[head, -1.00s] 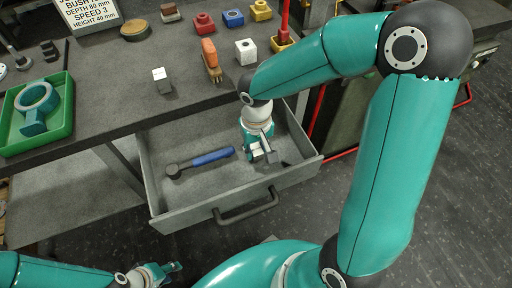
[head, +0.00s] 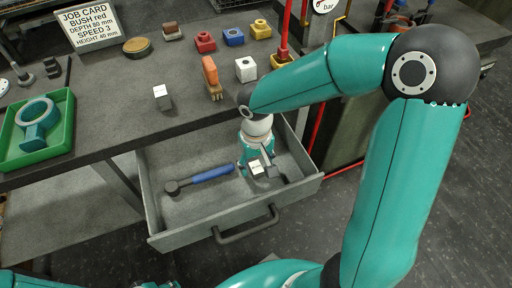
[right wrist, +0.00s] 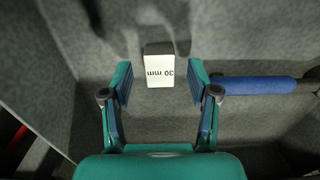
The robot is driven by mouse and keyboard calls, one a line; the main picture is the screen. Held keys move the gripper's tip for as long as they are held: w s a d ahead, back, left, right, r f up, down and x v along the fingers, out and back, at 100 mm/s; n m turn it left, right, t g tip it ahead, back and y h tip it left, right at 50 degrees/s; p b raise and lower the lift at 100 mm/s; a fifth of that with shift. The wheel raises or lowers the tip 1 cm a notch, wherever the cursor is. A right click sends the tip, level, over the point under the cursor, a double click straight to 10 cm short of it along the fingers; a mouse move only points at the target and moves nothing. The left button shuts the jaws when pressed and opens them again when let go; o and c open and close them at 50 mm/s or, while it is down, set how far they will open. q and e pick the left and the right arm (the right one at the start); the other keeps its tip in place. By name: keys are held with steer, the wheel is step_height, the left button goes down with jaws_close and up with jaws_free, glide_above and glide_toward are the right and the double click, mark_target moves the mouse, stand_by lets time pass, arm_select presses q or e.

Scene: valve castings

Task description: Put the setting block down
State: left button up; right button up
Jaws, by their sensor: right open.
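The setting block (right wrist: 159,67), grey with a white face marked "30 mm", is in the open drawer (head: 168,236). Its white face also shows in the head view (head: 257,167). My right gripper (right wrist: 160,82) is over the drawer with its fingers spread, one on each side of the block, with a visible gap on both sides. Another small block (head: 162,97) with a white label stands on the bench top.
On the bench are a green tray (head: 42,153) with a teal casting (head: 38,122), a job card (head: 88,27), an orange-handled brush (head: 210,76) and several coloured blocks.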

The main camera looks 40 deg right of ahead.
step_height(320, 180, up, 10)
steer(key=shift+r, duration=0.2)
stand_by(0.8)
